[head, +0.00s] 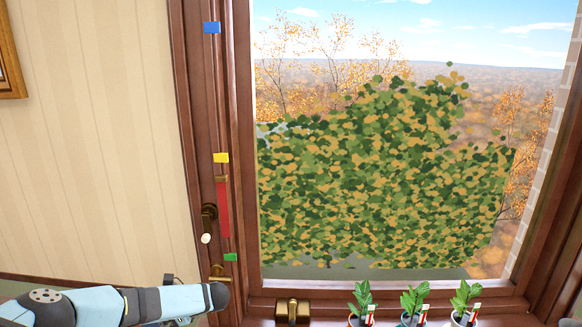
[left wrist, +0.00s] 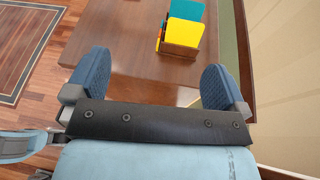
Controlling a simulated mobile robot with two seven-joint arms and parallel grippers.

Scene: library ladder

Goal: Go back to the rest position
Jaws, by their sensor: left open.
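In the head view, my left arm (head: 120,304) comes in along the bottom left, below the window. Its gripper cannot be made out there. In the left wrist view my left gripper (left wrist: 156,78) is open, with its two blue fingers wide apart and nothing between them. Beyond the fingers is a brown wooden tabletop (left wrist: 130,60). My right gripper is in neither view.
On the tabletop stands a holder (left wrist: 180,45) with yellow and teal items. Patterned wood floor (left wrist: 30,40) lies left.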

